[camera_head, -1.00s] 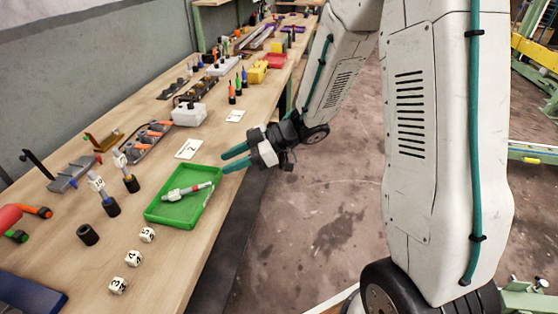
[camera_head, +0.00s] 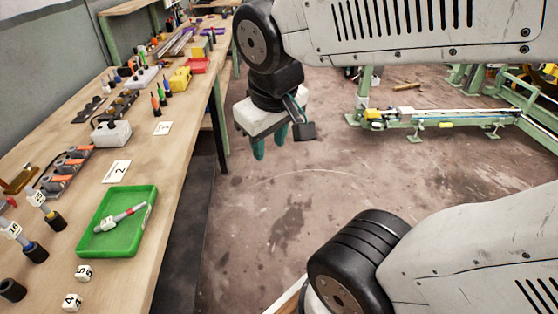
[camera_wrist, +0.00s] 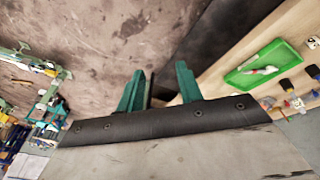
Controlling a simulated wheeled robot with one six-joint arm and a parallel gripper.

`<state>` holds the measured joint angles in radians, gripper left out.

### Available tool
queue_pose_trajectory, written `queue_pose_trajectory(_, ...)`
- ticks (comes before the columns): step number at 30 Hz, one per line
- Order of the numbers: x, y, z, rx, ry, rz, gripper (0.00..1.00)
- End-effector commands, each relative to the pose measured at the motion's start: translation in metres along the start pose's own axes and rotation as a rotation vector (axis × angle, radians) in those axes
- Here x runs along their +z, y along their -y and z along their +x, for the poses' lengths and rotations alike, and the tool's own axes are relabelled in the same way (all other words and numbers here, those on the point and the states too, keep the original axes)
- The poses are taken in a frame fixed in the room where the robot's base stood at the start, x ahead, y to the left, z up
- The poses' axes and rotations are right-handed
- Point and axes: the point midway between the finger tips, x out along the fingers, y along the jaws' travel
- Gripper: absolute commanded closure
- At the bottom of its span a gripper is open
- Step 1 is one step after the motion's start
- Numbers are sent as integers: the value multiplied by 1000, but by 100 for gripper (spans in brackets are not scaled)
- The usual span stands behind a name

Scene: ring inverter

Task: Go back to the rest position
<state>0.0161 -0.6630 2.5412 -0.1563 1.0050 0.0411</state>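My gripper (camera_head: 270,145) hangs with its teal fingers pointing down, over the floor to the right of the workbench (camera_head: 140,290). In the wrist view my gripper (camera_wrist: 160,88) shows its two teal fingers spread apart with nothing between them. A green tray (camera_head: 100,245) sits on the bench, left of my gripper and apart from it. The tray also shows in the wrist view (camera_wrist: 240,80).
Numbered white dice (camera_head: 83,272), a card marked 2 (camera_head: 117,171), a white box (camera_head: 111,133) and several tools crowd the bench. A green metal frame (camera_head: 410,122) stands on the floor at the back right. The floor between is clear.

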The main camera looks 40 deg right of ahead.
Motion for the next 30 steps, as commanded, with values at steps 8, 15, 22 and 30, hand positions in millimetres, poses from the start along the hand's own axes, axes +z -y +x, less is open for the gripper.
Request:
queue_pose_trajectory(8,55,29,-21,-136,145,18,64)
queue_pose_trajectory(15,55,29,-21,-136,147,18,64)
queue_pose_trajectory(22,55,29,-21,-135,146,18,64)
queue_pose_trajectory(30,55,29,-21,-135,146,18,64)
